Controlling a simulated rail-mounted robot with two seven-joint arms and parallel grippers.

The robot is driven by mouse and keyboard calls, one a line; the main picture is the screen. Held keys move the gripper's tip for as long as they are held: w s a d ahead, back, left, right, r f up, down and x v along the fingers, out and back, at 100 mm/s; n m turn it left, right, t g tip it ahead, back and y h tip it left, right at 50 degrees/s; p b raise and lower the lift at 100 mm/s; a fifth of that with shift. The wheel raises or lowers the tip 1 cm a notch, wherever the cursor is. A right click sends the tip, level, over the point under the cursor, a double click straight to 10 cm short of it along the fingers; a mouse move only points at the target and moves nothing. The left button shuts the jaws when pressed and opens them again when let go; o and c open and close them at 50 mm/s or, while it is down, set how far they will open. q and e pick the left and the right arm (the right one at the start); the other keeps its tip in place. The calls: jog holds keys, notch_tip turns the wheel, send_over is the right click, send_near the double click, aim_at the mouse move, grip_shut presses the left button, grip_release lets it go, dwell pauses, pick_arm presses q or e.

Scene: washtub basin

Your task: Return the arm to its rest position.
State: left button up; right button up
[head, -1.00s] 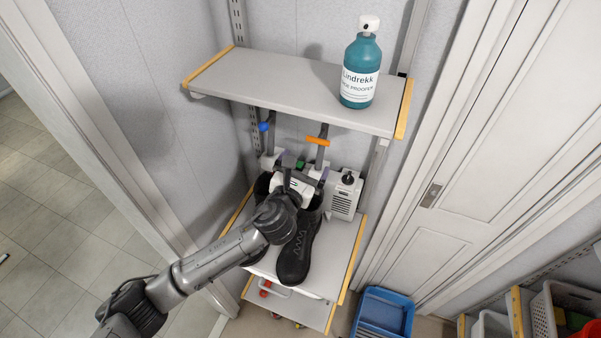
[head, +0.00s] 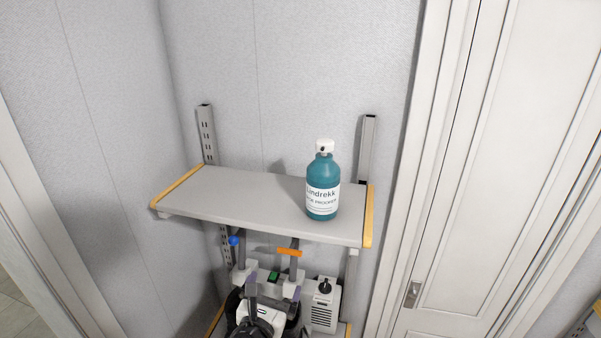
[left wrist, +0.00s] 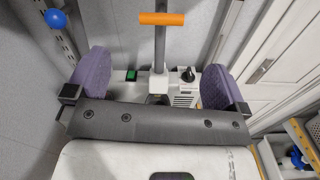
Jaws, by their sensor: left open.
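My left gripper (head: 274,290) shows at the bottom of the head view, in front of a white appliance (head: 325,305) below the upper shelf. In the left wrist view its two purple fingertips stand wide apart, open with nothing gripped between them (left wrist: 155,80). Beyond them are the appliance, a green button (left wrist: 131,75) and a post with an orange crosspiece (left wrist: 161,18). The rest of my left arm is mostly cut off by the head view's lower edge. My right gripper is not in view.
A blue-knobbed post (head: 234,241) rises under this shelf. A white door (head: 470,170) is at right. Walls close in behind and at left.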

pick_arm(q)
jog(key=s+a+r+n+g+y, duration=0.25)
jog(key=s+n, duration=0.25)
jog(key=n, duration=1.1)
jog(key=s+a+r+n+g+y, duration=0.2)
jog(key=s+a+r+n, duration=0.15)
jog(key=n, duration=1.25)
jog(key=s+a+f+n+g+p, duration=0.1)
jog(key=s+a+f+n+g, duration=0.1)
jog(key=s+f, duration=0.5)
jog(key=s+a+f+n+g+p, duration=0.2)
jog(key=s+f, duration=0.6)
jog(key=s, duration=0.7)
jog(key=s+a+f+n+g+p, duration=0.2)
jog(key=s+f+g, duration=0.3)
jog(key=s+f, duration=0.3)
jog(key=s+a+h, duration=0.1)
jog(key=s, duration=0.2)
jog(key=shift+a+f, duration=0.2)
jog(key=shift+a, duration=0.2)
jog(key=shift+g, duration=0.25)
